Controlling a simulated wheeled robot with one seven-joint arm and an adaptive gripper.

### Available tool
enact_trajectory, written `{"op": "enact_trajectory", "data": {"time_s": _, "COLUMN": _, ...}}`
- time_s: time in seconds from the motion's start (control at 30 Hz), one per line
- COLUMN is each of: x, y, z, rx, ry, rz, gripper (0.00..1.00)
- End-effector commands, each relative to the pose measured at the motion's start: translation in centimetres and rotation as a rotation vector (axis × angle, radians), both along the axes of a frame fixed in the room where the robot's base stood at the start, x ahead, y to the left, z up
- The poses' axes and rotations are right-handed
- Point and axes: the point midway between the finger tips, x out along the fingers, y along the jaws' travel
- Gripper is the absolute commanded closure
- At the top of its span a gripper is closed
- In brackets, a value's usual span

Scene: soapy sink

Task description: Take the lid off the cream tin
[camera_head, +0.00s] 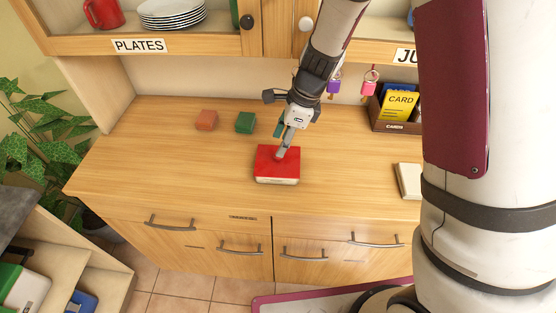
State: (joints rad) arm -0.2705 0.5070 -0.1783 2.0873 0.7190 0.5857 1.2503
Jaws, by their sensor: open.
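A low box with a red top (277,163) stands on the wooden counter. A pale cream band shows along its lower front edge, so it looks like a cream tin under a red lid. My gripper (283,148) comes down from above, with a grey finger over the rear middle of the red top. The fingers are open, and nothing is seen held. I cannot tell whether the fingertip touches the lid. The far side of the tin is partly hidden by the gripper.
An orange block (206,120) and a green block (245,123) lie to the left behind the tin. A card box (396,124) stands at the back right. A pale flat item (409,181) lies right, partly behind my arm. The counter's left and front are clear.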

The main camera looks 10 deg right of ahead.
Motion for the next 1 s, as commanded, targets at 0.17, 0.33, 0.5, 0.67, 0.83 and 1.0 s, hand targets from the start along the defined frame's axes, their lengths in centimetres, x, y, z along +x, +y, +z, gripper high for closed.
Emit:
{"op": "enact_trajectory", "data": {"time_s": 0.17, "x": -0.1, "y": 0.1, "z": -2.4, "rx": 0.0, "ry": 0.006, "rz": -0.001, "gripper": 0.58}}
{"op": "enact_trajectory", "data": {"time_s": 0.33, "x": 0.1, "y": 0.7, "z": -4.3, "rx": 0.0, "ry": 0.002, "rz": 0.0, "gripper": 0.58}}
{"op": "enact_trajectory", "data": {"time_s": 0.5, "x": 0.2, "y": 0.9, "z": -4.9, "rx": 0.001, "ry": 0.0, "rz": 0.001, "gripper": 0.58}}
{"op": "enact_trajectory", "data": {"time_s": 0.67, "x": 0.2, "y": 0.9, "z": -4.9, "rx": 0.0, "ry": 0.001, "rz": 0.001, "gripper": 0.6}}
{"op": "enact_trajectory", "data": {"time_s": 0.83, "x": 0.2, "y": 0.9, "z": -4.9, "rx": 0.0, "ry": 0.001, "rz": 0.001, "gripper": 0.98}}
{"op": "enact_trajectory", "data": {"time_s": 1.0, "x": 0.2, "y": 0.9, "z": -4.9, "rx": 0.0, "ry": 0.001, "rz": 0.001, "gripper": 1.0}}
